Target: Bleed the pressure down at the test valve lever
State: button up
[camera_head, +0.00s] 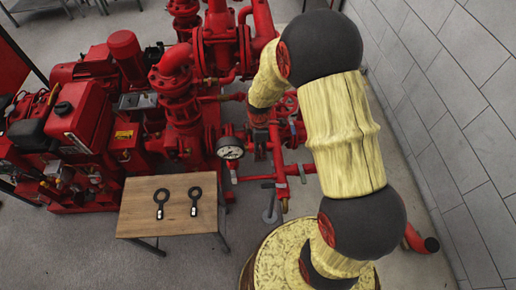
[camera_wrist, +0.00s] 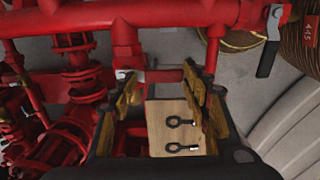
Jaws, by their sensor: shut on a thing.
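My gripper (camera_wrist: 163,80) is close to a red pipe in the wrist view, its two yellow-and-black fingers on either side of a small metal piece. This piece looks like the test valve lever (camera_wrist: 158,76); the fingers hide much of it. In the head view, my gripper (camera_head: 258,116) is small and partly hidden among red pipes below the arm. A round pressure gauge (camera_head: 230,148) with a white face sits to its lower left; I cannot read the needle. Another lever with a black handle (camera_wrist: 268,58) hangs from the pipe at the right of the wrist view, apart from the fingers.
A small wooden table (camera_head: 172,222) holds two dark ring-ended tools (camera_head: 161,201). Red pumps and an engine (camera_head: 75,125) fill the left. A grey block wall (camera_head: 465,130) stands at the right. Bare floor shows in front of the table.

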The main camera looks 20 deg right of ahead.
jog(key=o, duration=1.7)
jog(key=shift+s+f, duration=0.1)
jog(key=shift+s, duration=0.05)
jog(key=shift+r, duration=0.55)
notch_tip(320, 180, up, 11)
jog(key=shift+a+r, duration=0.1)
